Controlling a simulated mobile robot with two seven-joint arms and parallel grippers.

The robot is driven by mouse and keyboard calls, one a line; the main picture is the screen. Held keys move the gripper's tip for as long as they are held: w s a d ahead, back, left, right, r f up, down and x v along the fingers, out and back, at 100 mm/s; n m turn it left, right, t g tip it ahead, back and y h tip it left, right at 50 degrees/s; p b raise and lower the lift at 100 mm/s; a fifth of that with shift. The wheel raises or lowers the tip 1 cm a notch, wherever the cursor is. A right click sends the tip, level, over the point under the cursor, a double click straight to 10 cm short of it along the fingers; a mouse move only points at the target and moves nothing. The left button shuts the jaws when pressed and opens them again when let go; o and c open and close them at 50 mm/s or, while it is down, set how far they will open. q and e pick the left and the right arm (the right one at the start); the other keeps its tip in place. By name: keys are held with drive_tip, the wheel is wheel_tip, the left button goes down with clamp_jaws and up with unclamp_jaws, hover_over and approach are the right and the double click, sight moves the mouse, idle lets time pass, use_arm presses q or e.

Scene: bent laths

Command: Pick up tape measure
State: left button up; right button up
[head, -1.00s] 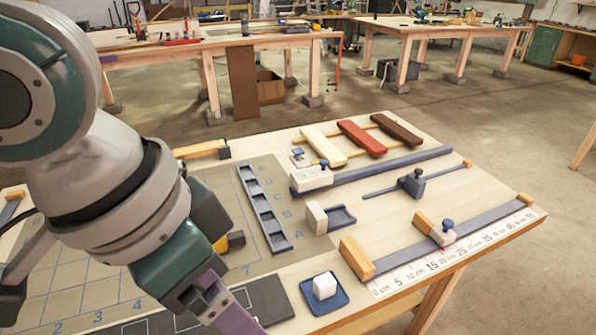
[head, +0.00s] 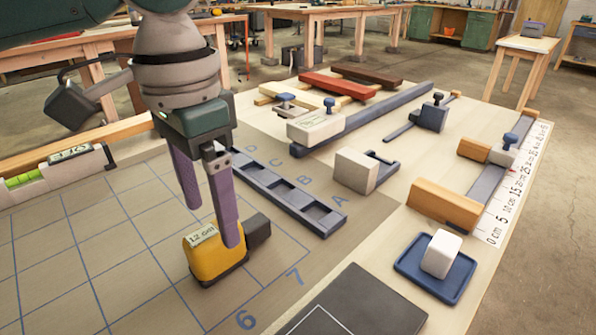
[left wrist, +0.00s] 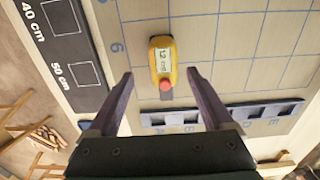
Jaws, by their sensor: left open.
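The tape measure (head: 207,262) is a yellow and dark case with a "12 cm" label on top, lying on the gridded mat near the number 6. It also shows in the left wrist view (left wrist: 162,62), with a red spot at its near end. My left gripper (head: 213,226) points down at it in the head view, with two purple fingers apart. One finger overlaps the case in the picture. In the left wrist view the open fingers (left wrist: 160,73) stand on both sides of the tape measure, with clear space between. My right gripper does not show.
A slotted grey rack (head: 283,194) lies behind the tape measure. A white block (head: 355,171), a blue tray (head: 407,277) with a white cube (head: 441,254), and a ruler with sliding stops stand to the right. A level (head: 45,177) lies at left. The mat around the tape measure is mostly clear.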

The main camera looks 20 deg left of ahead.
sight(211, 229)
use_arm(q)
drive_tip(key=f, duration=0.2)
drive_tip(key=f+b, duration=0.1)
drive_tip(key=f, duration=0.3)
drive_tip(key=shift+a+f, duration=0.15)
drive_tip(key=shift+a, duration=0.15)
clamp_jaws()
idle(0.4)
